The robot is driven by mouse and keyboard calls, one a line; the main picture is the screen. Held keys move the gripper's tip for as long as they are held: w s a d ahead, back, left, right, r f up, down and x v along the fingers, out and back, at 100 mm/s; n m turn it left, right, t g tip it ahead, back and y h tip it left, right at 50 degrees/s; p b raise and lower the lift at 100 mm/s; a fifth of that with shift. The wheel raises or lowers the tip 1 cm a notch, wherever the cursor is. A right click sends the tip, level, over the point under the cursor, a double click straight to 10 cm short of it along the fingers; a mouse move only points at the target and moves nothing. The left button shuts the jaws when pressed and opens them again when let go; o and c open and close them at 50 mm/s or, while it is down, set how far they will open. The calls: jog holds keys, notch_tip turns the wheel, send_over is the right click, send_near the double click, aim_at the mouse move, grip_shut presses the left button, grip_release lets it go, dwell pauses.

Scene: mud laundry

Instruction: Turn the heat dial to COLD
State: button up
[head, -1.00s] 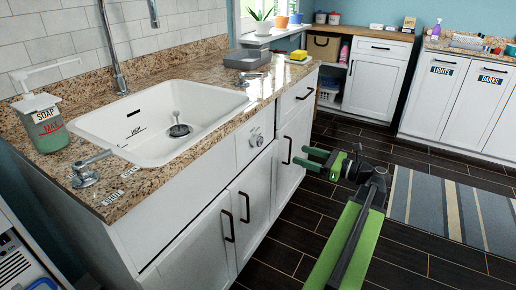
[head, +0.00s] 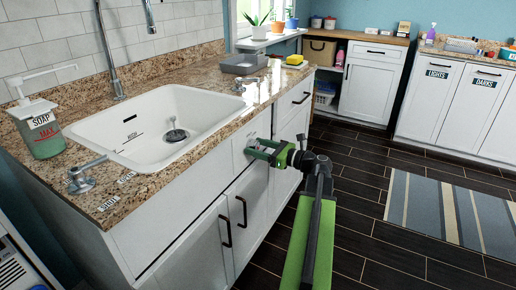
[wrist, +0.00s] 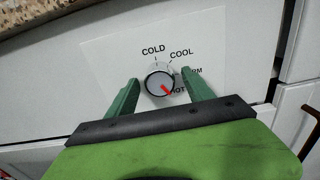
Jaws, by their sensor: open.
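In the head view my gripper (head: 262,149) is at the cabinet front and hides the dial.
The granite counter (head: 215,83) overhangs just above the panel. Cabinet handles (head: 242,211) stick out below and beside my gripper. A white sink (head: 150,130) and a soap dispenser (head: 40,130) are on the counter. The dark floor to the right is clear up to a striped rug (head: 450,205).

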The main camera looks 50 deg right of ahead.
jog(key=shift+c, duration=0.2)
grip_shut()
